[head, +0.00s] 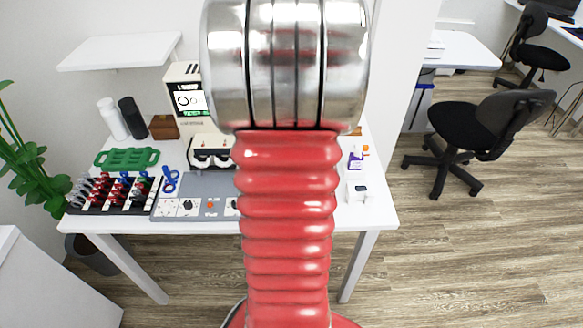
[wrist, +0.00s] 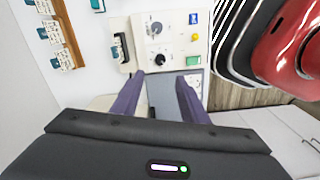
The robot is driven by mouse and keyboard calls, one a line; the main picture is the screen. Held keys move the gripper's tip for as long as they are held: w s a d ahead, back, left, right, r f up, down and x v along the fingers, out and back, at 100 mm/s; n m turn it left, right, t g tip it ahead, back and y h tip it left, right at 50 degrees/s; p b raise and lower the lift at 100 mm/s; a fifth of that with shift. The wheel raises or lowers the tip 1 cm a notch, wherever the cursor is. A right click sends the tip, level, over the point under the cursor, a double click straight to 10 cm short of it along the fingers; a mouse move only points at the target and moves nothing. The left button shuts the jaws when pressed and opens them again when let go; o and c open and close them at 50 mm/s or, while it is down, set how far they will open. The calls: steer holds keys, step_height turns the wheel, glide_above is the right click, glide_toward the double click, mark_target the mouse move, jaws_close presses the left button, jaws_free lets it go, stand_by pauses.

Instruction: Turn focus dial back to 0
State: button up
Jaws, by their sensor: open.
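In the wrist view, a pale panel (wrist: 172,62) carries a black knob (wrist: 159,58) on a white face. A second dial (wrist: 155,28) with a printed ring sits farther up it. I cannot read labels or settings, so I cannot tell which is the focus dial. My gripper (wrist: 159,77) is open, its two purple fingers apart. In the picture, the black knob shows just beyond the fingertips, between their lines. No contact is visible, and the distance is unclear. In the head view, my arm hides the gripper and the middle of the table.
The panel also has a yellow button (wrist: 194,37) and a green one (wrist: 193,61). In the head view, a cream screen unit (head: 187,72), a rack (head: 90,208) of small items and a green tray (head: 103,159) stand on the white table (head: 371,214).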

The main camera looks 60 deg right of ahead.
step_height(320, 180, down, 13)
steer(key=shift+r, duration=0.1)
stand_by(0.5)
steer(key=shift+c, duration=0.6)
jaws_close()
steer(key=shift+d, duration=0.15)
